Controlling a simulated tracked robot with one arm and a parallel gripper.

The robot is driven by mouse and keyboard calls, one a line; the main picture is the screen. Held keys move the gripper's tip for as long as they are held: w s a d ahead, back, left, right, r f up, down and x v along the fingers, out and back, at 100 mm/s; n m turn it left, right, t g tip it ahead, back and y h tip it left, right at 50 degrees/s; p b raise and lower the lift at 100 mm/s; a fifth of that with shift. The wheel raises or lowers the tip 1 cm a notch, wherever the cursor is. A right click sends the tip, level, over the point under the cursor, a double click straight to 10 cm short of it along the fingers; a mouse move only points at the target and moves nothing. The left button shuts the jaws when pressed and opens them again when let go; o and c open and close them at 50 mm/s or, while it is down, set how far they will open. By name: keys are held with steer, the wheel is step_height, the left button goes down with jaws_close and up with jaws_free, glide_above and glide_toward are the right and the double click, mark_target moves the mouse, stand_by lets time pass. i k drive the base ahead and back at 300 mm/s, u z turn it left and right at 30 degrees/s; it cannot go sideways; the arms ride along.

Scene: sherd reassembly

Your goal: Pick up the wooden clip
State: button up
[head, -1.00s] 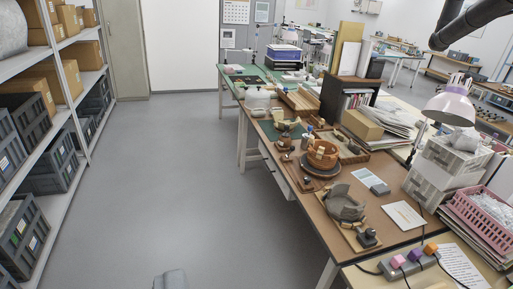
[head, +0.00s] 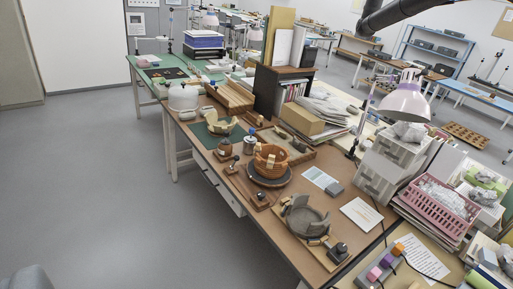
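A broken reddish-brown bowl (head: 271,157) stands on a dark round stand (head: 270,181) on the long brown table. Small pale pieces sit at its rim and side, possibly wooden clips, but they are too small to tell. A broken grey vessel (head: 302,217) stands nearer on a wooden board (head: 331,262), with small wooden-looking bits at its foot and a dark block (head: 339,251) beside it. I cannot single out the wooden clip for certain. My gripper is not in view.
Grey floor (head: 100,190) on the left is clear. A rounded grey shape shows at the bottom left corner.

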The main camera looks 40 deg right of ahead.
mark_target(258, 147)
steer(key=z, duration=0.2)
steer(key=i, duration=3.15)
steer(key=z, duration=0.55)
